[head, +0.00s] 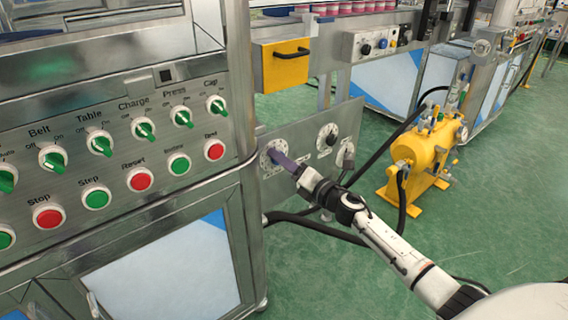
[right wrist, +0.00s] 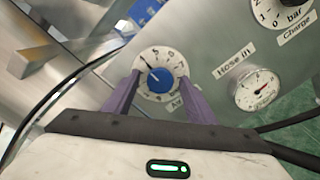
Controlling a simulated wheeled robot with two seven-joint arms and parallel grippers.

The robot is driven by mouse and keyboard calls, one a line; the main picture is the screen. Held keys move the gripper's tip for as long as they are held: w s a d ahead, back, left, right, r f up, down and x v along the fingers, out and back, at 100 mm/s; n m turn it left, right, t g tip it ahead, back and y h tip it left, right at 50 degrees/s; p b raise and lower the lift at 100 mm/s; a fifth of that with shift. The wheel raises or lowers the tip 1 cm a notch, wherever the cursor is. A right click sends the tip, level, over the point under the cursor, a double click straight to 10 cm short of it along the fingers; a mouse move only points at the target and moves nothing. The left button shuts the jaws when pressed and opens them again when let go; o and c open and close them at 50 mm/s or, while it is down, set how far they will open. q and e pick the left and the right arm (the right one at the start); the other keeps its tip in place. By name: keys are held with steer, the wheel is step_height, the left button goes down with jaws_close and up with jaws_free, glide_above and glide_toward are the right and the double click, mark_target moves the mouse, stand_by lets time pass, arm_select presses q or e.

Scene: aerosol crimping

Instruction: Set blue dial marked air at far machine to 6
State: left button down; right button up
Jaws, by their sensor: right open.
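The blue dial (right wrist: 160,79) sits on a white numbered scale plate on a grey metal panel, with a partly hidden label below it that seems to read "Air". Numerals around 5, 6 and 7 show along its top and right. Its pointer mark points to the upper left, seemingly near 4. My right gripper (right wrist: 161,82) is open, with one purple finger on each side of the dial; whether they touch it I cannot tell. In the head view, the right gripper (head: 281,160) covers most of the dial and its scale plate (head: 266,161). My left gripper is not in view.
A "Charge" bar dial (head: 327,137) and a small "Hose in" gauge (right wrist: 256,89) are on the same panel. The control panel with green switches (head: 144,130) stands at the left. A yellow pump unit (head: 425,152) and dark hoses are at the right, with green floor between.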

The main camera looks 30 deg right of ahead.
steer(key=c, duration=1)
steer(key=shift+c, duration=0.2)
arm_select(q)
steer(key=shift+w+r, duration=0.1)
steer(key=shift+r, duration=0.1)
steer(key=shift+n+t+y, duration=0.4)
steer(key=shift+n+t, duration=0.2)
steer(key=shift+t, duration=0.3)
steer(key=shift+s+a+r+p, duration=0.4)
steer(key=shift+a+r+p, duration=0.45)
steer(key=shift+p, duration=0.7)
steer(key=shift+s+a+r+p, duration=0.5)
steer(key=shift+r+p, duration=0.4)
steer(key=shift+p, duration=0.6)
arm_select(e)
steer(key=shift+f+m, duration=0.1)
steer(key=shift+m, duration=6.5)
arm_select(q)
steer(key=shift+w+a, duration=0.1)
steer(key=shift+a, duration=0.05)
